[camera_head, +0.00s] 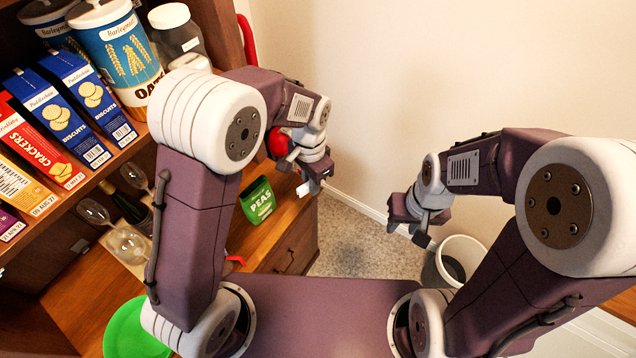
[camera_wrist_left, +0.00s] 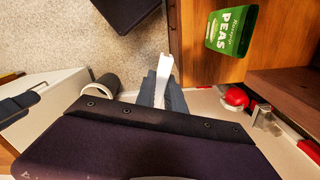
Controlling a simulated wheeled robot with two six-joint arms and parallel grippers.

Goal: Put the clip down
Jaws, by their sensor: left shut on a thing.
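The white clip (camera_wrist_left: 163,70) is held upright in the picture between the dark fingers of my left gripper (camera_wrist_left: 162,92) in the left wrist view. In the head view the clip (camera_head: 302,189) shows as a small white piece beside the fingertips of my left gripper (camera_head: 314,186). This gripper is just right of the green PEAS packet (camera_head: 258,201), near the right end of the wooden counter (camera_head: 285,232). My right gripper (camera_head: 407,231) hangs empty at the right, above the floor near a white bin, with its fingertips apart.
Biscuit (camera_head: 85,92) and cracker boxes (camera_head: 38,139) and an oats canister (camera_head: 122,52) fill the shelf at left. A white bin (camera_head: 455,262) stands by the wall. Counter around the peas is clear.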

